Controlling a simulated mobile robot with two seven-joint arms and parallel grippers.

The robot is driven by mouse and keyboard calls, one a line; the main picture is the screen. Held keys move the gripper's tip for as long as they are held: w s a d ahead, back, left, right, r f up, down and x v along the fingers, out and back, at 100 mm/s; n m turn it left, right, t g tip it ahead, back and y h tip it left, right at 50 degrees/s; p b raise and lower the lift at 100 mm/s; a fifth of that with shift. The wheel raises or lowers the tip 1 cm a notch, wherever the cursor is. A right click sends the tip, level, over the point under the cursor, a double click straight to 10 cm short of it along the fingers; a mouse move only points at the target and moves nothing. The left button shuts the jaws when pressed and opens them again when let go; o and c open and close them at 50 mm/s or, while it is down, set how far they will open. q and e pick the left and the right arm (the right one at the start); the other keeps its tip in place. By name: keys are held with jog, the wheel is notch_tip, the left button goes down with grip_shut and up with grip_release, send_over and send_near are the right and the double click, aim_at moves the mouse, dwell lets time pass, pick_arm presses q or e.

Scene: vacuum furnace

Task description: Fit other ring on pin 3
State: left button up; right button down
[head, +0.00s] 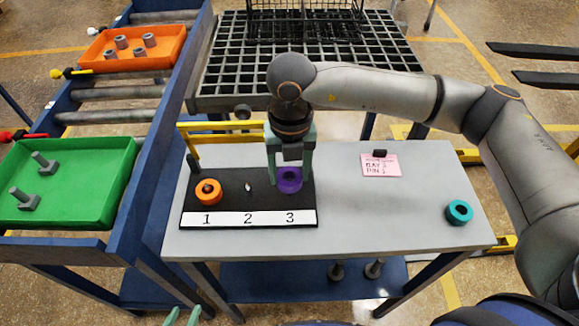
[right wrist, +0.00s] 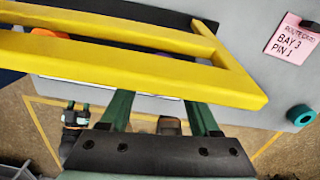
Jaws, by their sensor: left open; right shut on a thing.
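A purple ring (head: 290,181) is at position 3 of the black pin board (head: 228,186), between the fingers of my right gripper (head: 290,180). That gripper points down and is shut on the ring; whether the ring is fully seated on pin 3 cannot be told. An orange ring (head: 208,192) sits around pin 1. Pin 2 (head: 248,187) is bare. A teal ring (head: 459,212) lies flat at the table's right end and shows in the right wrist view (right wrist: 301,115). My left gripper (head: 183,317) is open at the bottom edge, away from the board.
A yellow frame (head: 222,125) stands behind the board and blocks much of the right wrist view. A pink card (head: 380,165) reads bay 3, pin 1. Green (head: 112,217) and orange (head: 172,58) trays with metal parts are left.

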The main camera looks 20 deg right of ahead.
jog(key=shift+f+b, duration=1.1)
jog(key=shift+f, duration=0.3)
jog(key=shift+c, duration=0.2)
grip_release()
notch_tip(320, 180, up, 12)
jog(key=shift+r+b, duration=0.25)
jog(key=shift+b, duration=0.1)
